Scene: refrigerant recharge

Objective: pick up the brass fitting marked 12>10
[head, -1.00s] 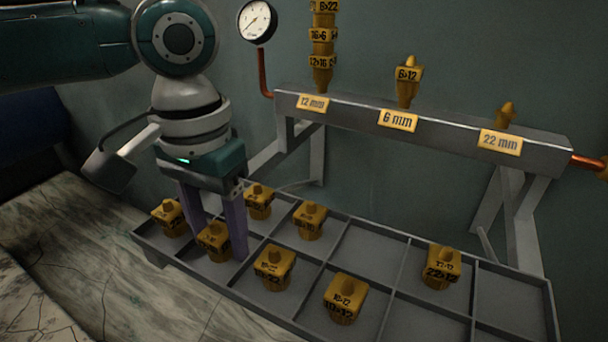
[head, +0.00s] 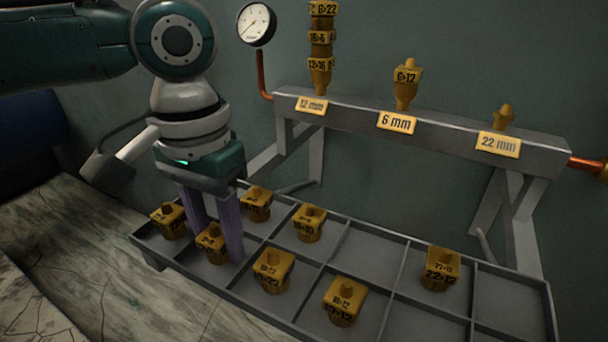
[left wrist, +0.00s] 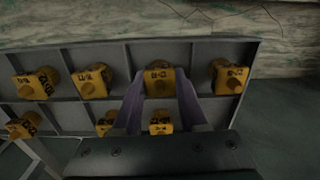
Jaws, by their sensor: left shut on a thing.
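A brass fitting (head: 211,243) stands in the second compartment from the left of the tray's front row. My left gripper (head: 214,250) points down with one finger on each side of this fitting and is shut on it. In the left wrist view the same fitting (left wrist: 160,82) sits between the two purple fingers. It appears upright and still in its compartment. I cannot read its marking clearly, so I cannot tell whether it says 12>10. My right gripper is not in view.
The grey tray (head: 400,322) holds other fittings close by, at left (head: 168,221), behind (head: 257,203) and at right (head: 273,271). A rack (head: 450,138) behind has posts labelled 12 mm, 6 mm and 22 mm. A gauge (head: 256,23) stands at its left.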

